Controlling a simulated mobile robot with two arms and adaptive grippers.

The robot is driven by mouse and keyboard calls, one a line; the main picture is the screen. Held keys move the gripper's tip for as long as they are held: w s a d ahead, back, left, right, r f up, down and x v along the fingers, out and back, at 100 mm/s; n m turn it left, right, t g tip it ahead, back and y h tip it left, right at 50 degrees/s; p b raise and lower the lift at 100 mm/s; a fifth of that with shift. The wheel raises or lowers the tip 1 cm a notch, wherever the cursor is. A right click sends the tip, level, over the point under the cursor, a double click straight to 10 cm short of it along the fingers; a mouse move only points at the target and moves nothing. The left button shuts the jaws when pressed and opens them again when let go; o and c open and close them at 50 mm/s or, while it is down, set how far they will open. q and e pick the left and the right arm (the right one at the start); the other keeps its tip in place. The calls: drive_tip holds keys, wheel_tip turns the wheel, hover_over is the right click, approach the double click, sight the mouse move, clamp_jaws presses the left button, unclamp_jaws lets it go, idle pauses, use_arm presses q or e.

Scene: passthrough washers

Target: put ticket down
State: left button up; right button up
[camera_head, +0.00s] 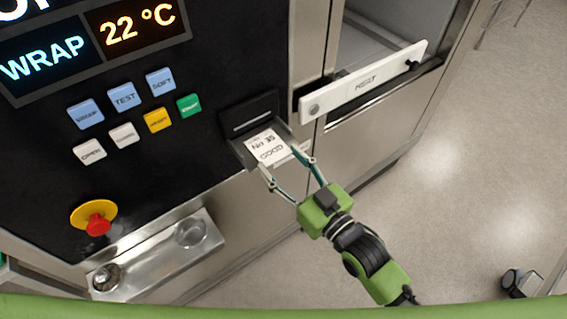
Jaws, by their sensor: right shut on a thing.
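The ticket (267,147) is a small white slip with dark print, partly readable as "GOOD". It lies at the mouth of a dark slot (250,118) in the black panel, over a small metal tray (240,151). My right gripper (287,164) reaches up from the lower right, its two thin fingers on either side of the ticket's near end. It is shut on the ticket. Whether the ticket touches the tray cannot be told. My left gripper is not in view.
The black panel has several coloured buttons (124,97), a red emergency knob (97,225) and a lit display (98,43). A metal tray (150,262) with round dishes sits below. Open floor (470,170) lies beyond.

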drive_tip(key=o, duration=0.8)
drive_tip(key=shift+f, duration=0.1)
drive_tip(key=shift+r+b+v, duration=0.15)
drive_tip(key=shift+b+v, duration=0.55)
drive_tip(key=shift+v, duration=1.6)
drive_tip(key=shift+r+b+v, duration=0.15)
drive_tip(key=shift+b+v, duration=0.6)
drive_tip(key=shift+v, duration=1.55)
drive_tip(key=shift+r+b+v, duration=0.15)
drive_tip(key=shift+b+v, duration=0.55)
drive_tip(key=shift+v, duration=1.6)
